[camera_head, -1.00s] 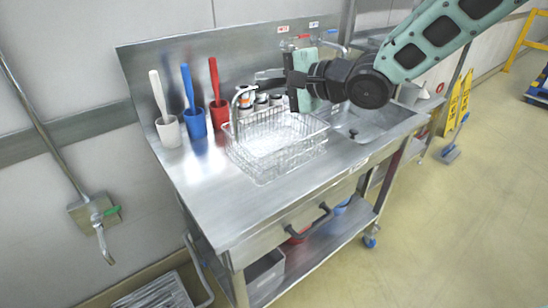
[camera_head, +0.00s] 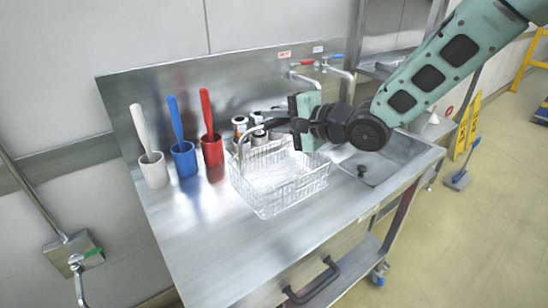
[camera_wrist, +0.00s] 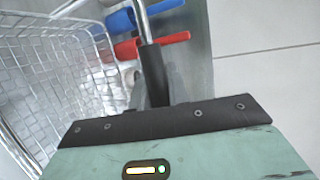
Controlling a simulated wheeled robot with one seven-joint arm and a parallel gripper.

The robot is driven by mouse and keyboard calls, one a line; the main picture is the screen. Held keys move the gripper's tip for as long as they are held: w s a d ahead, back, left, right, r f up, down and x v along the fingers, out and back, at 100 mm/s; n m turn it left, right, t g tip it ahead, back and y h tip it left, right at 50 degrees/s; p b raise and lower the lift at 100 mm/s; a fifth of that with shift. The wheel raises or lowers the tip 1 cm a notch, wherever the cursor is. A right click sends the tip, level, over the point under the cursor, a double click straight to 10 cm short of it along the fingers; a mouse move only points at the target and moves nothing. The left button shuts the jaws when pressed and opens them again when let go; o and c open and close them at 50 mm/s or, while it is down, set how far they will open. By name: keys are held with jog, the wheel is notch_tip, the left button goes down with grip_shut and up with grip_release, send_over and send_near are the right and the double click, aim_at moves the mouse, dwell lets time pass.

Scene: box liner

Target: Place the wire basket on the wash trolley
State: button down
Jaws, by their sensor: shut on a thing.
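The wire basket (camera_head: 278,182) is a bright metal mesh box with a raised handle. It is upright over the steel top of the wash trolley (camera_head: 215,235), left of the sink (camera_head: 385,160). I cannot tell whether its bottom touches the top or hangs just above it. My gripper (camera_head: 264,127) is above the basket's back part, shut on the handle. In the wrist view the handle bar (camera_wrist: 142,18) runs down to the dark finger, and the basket mesh (camera_wrist: 45,75) fills the left side. The actual grip point is partly hidden.
White (camera_head: 153,168), blue (camera_head: 184,158) and red (camera_head: 211,148) brush holders stand left of the basket. Small jars (camera_head: 240,126) stand behind it, below the taps (camera_head: 303,75). The trolley's front left top is clear. A yellow floor sign (camera_head: 466,125) stands to the right.

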jog(key=shift+f, duration=2.9)
jog(key=c, duration=1.3)
grip_release()
jog(key=shift+c, duration=0.2)
